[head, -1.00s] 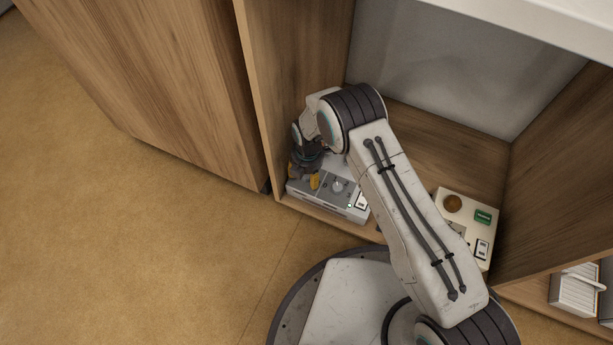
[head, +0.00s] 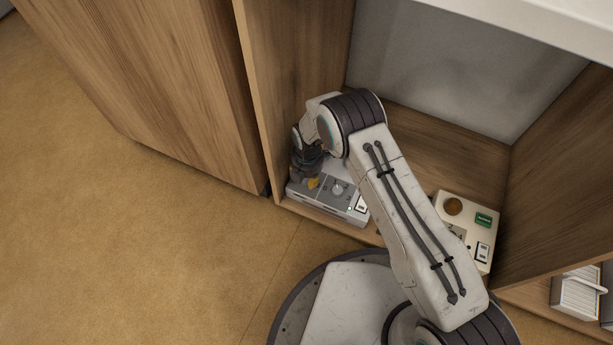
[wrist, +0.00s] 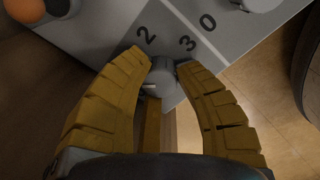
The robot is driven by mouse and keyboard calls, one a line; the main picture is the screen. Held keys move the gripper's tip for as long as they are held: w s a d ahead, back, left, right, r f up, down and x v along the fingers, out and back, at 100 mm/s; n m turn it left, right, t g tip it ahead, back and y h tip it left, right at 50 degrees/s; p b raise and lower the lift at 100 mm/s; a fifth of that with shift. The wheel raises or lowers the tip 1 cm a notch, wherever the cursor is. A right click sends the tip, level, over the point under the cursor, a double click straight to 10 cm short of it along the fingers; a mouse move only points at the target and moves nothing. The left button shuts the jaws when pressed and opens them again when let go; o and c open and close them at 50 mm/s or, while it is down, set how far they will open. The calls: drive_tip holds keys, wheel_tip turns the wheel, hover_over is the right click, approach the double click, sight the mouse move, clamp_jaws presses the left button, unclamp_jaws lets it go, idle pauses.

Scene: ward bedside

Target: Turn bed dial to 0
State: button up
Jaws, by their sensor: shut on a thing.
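A grey control box (head: 345,204) sits on the cabinet's floor at its front left. In the wrist view a small grey dial (wrist: 161,76) stands near the box's edge, with the printed marks 2, 3 and 0 beside it. My gripper (wrist: 163,68) has its two yellow fingers on either side of this dial, shut on it. In the head view my gripper (head: 313,183) is at the left end of the box and hides the dial. I cannot tell which mark the dial points to.
An orange knob (wrist: 24,9) and a pale knob (wrist: 260,4) stand on the same box. A cream box (head: 470,212) with a brown round part, a green display and a switch is to the right. Cabinet side walls (head: 290,80) flank the space.

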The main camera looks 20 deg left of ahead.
drive_tip(key=shift+s+n, duration=0.1)
drive_tip(key=shift+n, duration=0.7)
clamp_jaws()
drive_tip(key=shift+f, duration=0.1)
drive_tip(key=o, duration=1.1)
unclamp_jaws()
drive_tip(key=r, duration=1.2)
drive_tip(key=shift+s+d, duration=0.2)
